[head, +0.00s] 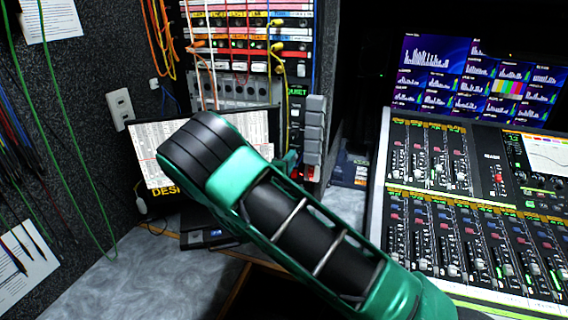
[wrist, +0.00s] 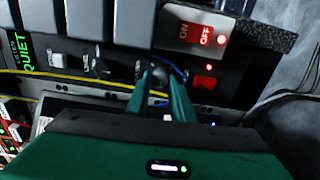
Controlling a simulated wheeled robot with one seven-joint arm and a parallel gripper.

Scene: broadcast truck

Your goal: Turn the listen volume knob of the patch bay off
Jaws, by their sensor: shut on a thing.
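The patch bay (head: 250,58) fills the upper middle of the head view, with rows of coloured label strips and hanging cables. Its lower panel shows in the wrist view (wrist: 70,58), turned sideways, with a green QUIET label. My gripper (wrist: 161,82) reaches onto this panel, its two green fingers closed around a small dark knob (wrist: 158,84). The fingers cover most of the knob, so its pointer angle cannot be read. In the head view my arm hides the knob, and only a bit of the gripper (head: 288,160) shows beside the panel.
A red ON/OFF switch (wrist: 203,35) and a small red button (wrist: 204,82) sit close to the fingers. A yellow cable (wrist: 75,77) crosses the panel near them. A monitor (head: 150,140) stands left of my arm; a mixing console (head: 470,215) is at right.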

